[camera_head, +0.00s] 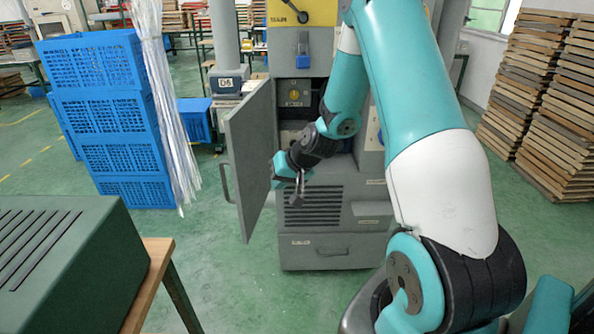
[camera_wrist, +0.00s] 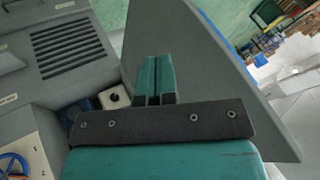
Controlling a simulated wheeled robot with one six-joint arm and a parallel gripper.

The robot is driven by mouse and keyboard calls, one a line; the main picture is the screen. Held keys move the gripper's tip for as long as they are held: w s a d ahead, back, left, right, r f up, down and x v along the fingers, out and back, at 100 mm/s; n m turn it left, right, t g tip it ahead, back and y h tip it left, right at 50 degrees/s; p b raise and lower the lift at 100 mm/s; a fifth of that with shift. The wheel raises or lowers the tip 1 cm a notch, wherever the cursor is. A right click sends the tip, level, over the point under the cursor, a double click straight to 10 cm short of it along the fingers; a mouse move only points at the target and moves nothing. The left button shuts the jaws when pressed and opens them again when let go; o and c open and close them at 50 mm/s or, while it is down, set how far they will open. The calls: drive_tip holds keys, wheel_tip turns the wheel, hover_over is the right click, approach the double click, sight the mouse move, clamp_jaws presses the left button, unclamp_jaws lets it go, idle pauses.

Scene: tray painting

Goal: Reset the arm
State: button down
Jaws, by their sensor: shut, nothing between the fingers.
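My gripper (camera_head: 296,187) is at the end of my teal and white arm, in front of the grey machine (camera_head: 330,225) in the middle of the head view. It is beside the inner face of the machine's open grey door (camera_head: 250,150). In the wrist view the two teal fingers of my gripper (camera_wrist: 155,80) are together, with nothing between them. The grey door (camera_wrist: 215,60) fills the area behind and right of the fingers there. The vented machine front (camera_wrist: 70,45) is at the upper left.
Stacked blue crates (camera_head: 115,130) with hanging clear plastic strips stand left of the door. A green box (camera_head: 70,260) on a wooden table (camera_head: 150,275) is at the near left. Stacked wooden trays (camera_head: 545,100) stand at the right. Green floor between the table and machine is clear.

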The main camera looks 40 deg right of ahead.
drive_tip(key=a+b+v, duration=0.1)
drive_tip(key=a+v, duration=0.1)
drive_tip(key=v, duration=0.6)
drive_tip(key=shift+s+r, duration=0.35)
drive_tip(key=shift+r, duration=0.15)
drive_tip(key=s+a+r+n+g+y, duration=0.1)
drive_tip(key=s+a+r+n+g, duration=0.15)
drive_tip(key=a, duration=0.55)
drive_tip(key=s+a+r+n+g+y, duration=0.1)
drive_tip(key=s+a+r+n, duration=0.25)
drive_tip(key=a, duration=0.55)
drive_tip(key=s+a+r+n+g, duration=0.1)
drive_tip(key=s+a+r+n, duration=0.1)
drive_tip(key=s, duration=0.5)
drive_tip(key=s+a+r+n+g, duration=0.2)
drive_tip(key=s+a+n, duration=0.2)
drive_tip(key=s+a, duration=0.3)
drive_tip(key=shift+s, duration=0.5)
drive_tip(key=shift+g, duration=0.25)
